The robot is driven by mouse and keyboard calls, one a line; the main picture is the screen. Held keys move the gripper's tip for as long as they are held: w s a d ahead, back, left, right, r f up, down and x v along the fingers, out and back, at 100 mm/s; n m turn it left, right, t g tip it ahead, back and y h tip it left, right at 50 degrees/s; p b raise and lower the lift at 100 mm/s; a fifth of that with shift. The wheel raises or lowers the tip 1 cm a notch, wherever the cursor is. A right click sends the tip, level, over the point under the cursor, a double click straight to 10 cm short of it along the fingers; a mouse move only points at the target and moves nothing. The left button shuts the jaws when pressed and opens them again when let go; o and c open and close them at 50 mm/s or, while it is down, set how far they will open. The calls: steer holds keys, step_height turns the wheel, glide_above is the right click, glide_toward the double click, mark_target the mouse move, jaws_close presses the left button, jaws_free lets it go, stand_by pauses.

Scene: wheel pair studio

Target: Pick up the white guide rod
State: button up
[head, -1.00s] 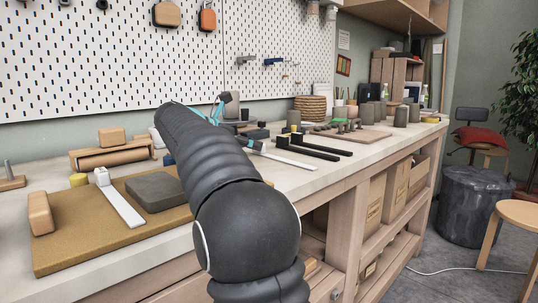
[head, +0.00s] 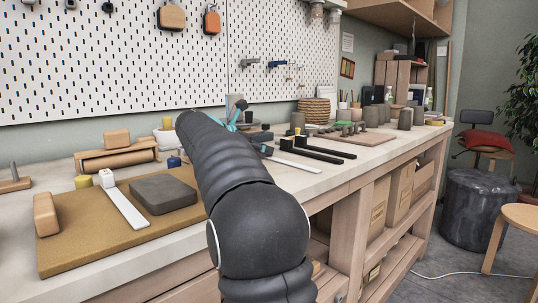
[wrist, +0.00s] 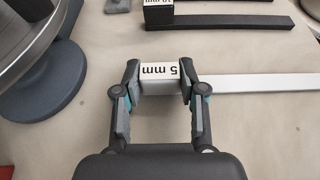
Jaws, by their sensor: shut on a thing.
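The white guide rod (wrist: 250,83) lies lengthwise to the right in the wrist view, with a white end block (wrist: 160,70) marked "5 mm". My gripper (wrist: 159,80) is shut on that block, one finger on each side. In the head view the rod (head: 294,165) shows on the bench just right of my arm, beside two black rods (head: 318,151). My arm hides most of the gripper there. I cannot tell whether the rod is clear of the bench top. A second white rod (head: 125,208) with a white end block lies on the brown board at the left.
A black rod (wrist: 220,22) with a "10 mm" block lies beyond the held rod. A round metal wheel on a grey base (wrist: 45,92) stands close at the left in the wrist view. The brown board (head: 90,245) also bears a grey slab (head: 163,194).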

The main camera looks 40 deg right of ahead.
steer(key=shift+r, duration=0.1)
step_height(320, 180, up, 10)
steer(key=p, duration=0.2)
steer(key=shift+p, duration=0.3)
